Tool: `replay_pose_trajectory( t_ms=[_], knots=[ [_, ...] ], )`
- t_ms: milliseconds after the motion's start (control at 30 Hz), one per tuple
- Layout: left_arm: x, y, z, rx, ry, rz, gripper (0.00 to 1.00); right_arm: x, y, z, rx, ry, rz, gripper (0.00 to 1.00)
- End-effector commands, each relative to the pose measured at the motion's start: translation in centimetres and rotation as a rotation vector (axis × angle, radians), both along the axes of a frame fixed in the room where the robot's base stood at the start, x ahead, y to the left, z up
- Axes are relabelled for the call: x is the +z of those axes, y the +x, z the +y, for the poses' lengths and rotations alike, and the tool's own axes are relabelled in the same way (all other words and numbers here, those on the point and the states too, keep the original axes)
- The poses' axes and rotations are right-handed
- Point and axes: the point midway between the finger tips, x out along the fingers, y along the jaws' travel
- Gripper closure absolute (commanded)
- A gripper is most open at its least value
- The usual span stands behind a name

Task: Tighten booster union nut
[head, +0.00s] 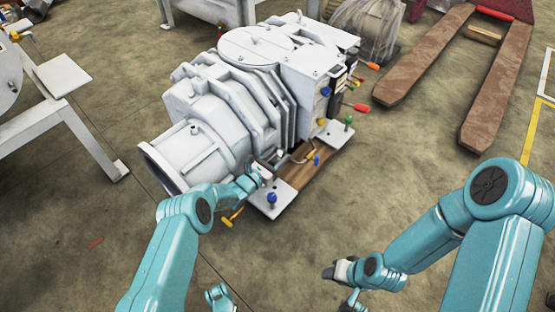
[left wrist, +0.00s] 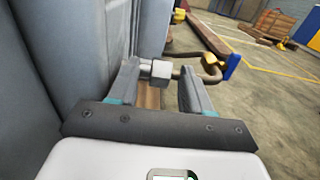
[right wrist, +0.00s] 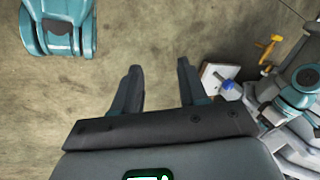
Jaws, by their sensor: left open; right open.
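The grey-white machine (head: 215,95) stands on the floor at the centre of the head view. In the left wrist view a pale nut (left wrist: 161,70) sits on a thin bent pipe (left wrist: 200,72) beside the machine's wall. My left gripper (left wrist: 160,82) is open, with its fingers on either side of the nut; contact cannot be told. In the head view my left gripper (head: 262,172) is at the machine's lower front, and the nut is not clear there. My right gripper (head: 336,271) is open and empty over bare floor, apart from the machine; it also shows in the right wrist view (right wrist: 159,70).
A blue knob (head: 272,198) on a white plate and a yellow handle (head: 232,219) lie close to my left gripper. Red-tipped levers (head: 361,108) stick out at the machine's right side. A pallet truck (head: 425,62) stands at the upper right. The floor at front is clear.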

Motion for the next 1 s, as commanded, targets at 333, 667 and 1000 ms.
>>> replay_pose_trajectory(
  t_ms=[333, 667, 1000],
  knots=[
    [0.1, -0.1, 0.0, 0.000, 0.001, -0.001, 0.93, 0.1, 0.0, 0.0, 0.000, 0.000, 0.000, 0.57],
    [1.2, 0.0, 0.0, 0.000, 0.075, 0.101, 1.00, 2.2, -1.1, 0.2, 0.005, 0.008, 0.038, 0.57],
    [0.7, 0.1, 0.0, 0.001, 0.148, 0.200, 1.00, 2.7, -2.0, 0.4, 0.009, 0.013, 0.068, 0.57]
  ],
)
